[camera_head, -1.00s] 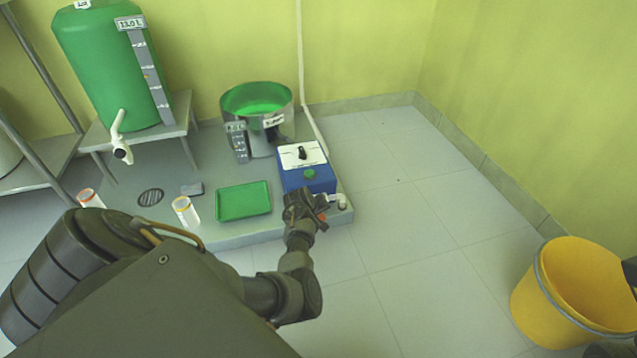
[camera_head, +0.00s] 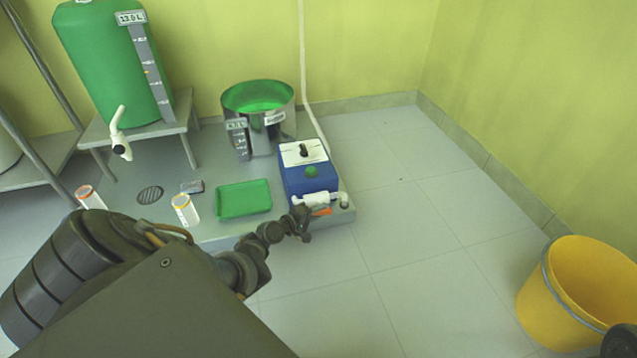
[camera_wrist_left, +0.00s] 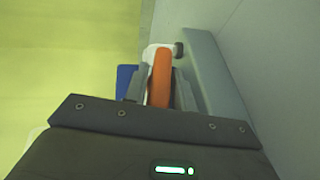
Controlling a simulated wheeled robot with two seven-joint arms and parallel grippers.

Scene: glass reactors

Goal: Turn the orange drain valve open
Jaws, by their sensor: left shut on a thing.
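The orange drain valve handle (camera_head: 322,212) is at the front of the blue box (camera_head: 309,183), just below a white pipe fitting (camera_head: 316,199). My left gripper (camera_head: 306,222) is at the handle's left end, and the orange tip sticks out to the right of it. In the left wrist view the orange handle (camera_wrist_left: 160,78) stands between the two grey fingers, which are shut on it. A white part shows behind the handle there. The handle's inner end is hidden by the gripper in the head view. My right gripper is not clearly seen.
A green tray (camera_head: 243,198), a steel pot (camera_head: 260,126) with green contents and small cups (camera_head: 185,210) stand on the grey platform. A green tank (camera_head: 105,65) is at the back left. A yellow bucket (camera_head: 575,298) is at right. The floor between is clear.

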